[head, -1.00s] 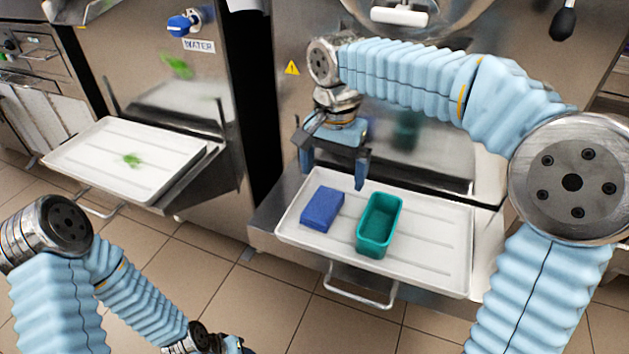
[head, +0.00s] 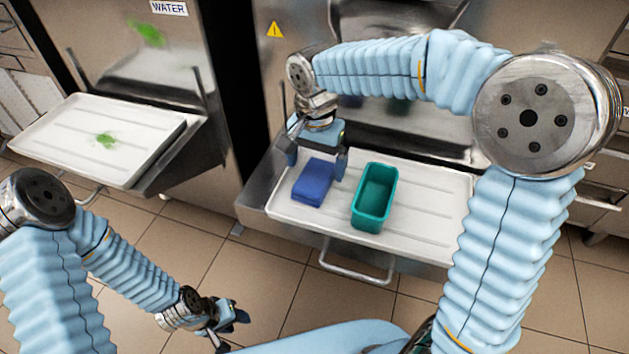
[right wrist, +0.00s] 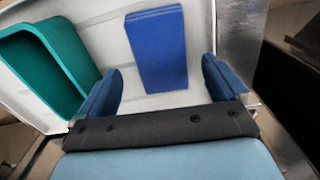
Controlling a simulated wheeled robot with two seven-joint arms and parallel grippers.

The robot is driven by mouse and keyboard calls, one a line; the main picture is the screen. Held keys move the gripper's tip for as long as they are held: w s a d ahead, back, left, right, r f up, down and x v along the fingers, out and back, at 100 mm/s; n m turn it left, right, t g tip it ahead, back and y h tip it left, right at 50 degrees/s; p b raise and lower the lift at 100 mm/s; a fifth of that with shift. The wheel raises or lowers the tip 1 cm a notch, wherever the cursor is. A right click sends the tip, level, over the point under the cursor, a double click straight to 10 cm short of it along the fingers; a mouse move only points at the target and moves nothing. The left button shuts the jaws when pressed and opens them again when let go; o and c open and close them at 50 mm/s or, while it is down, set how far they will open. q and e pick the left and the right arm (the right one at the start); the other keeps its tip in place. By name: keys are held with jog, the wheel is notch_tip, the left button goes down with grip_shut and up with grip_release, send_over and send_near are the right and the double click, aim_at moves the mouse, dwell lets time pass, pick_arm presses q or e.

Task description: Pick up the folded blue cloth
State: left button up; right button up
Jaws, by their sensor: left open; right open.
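The folded blue cloth (head: 313,183) lies flat on the white tray (head: 425,240) at the freezer in the middle of the head view. My right gripper (head: 316,162) is open just above the cloth, one finger on each side of its far end. In the right wrist view the cloth (right wrist: 157,50) shows ahead between the open fingers of the right gripper (right wrist: 160,88), apart from both. My left gripper (head: 228,322) is open and empty, low over the floor at the bottom of the head view.
A teal container (head: 375,197) stands on the same tray, close to the right of the cloth. Another white tray (head: 60,150) with a green smear (head: 106,140) is at the left machine. A metal handle (head: 356,268) sticks out below the middle tray.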

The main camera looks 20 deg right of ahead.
aim_at(315, 177)
notch_tip(315, 177, down, 4)
jog(key=shift+a, duration=0.15)
jog(key=shift+c, duration=0.2)
jog(key=c, duration=1)
